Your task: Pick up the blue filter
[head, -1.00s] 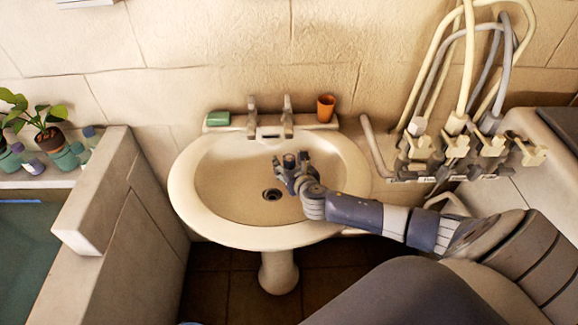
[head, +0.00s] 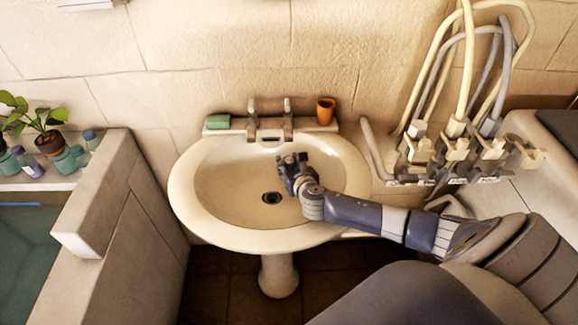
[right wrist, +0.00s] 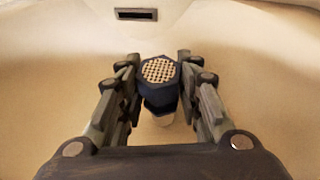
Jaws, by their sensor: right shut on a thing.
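The blue filter (right wrist: 160,84) shows in the right wrist view as a dark blue piece with a tan mesh top, a narrower blue part and a pale tip below. It is between the two fingers of my right gripper (right wrist: 158,92), which is shut on it. In the head view my right gripper (head: 290,168) is over the basin of the washbasin (head: 222,178), just up and right of the drain (head: 271,197). There the filter is hard to make out from the gripper. My left gripper is not in view.
A green soap bar (head: 218,122) and an orange cup (head: 325,111) stand on the basin's back ledge beside the taps (head: 270,122). A low wall (head: 120,190) stands at the left.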

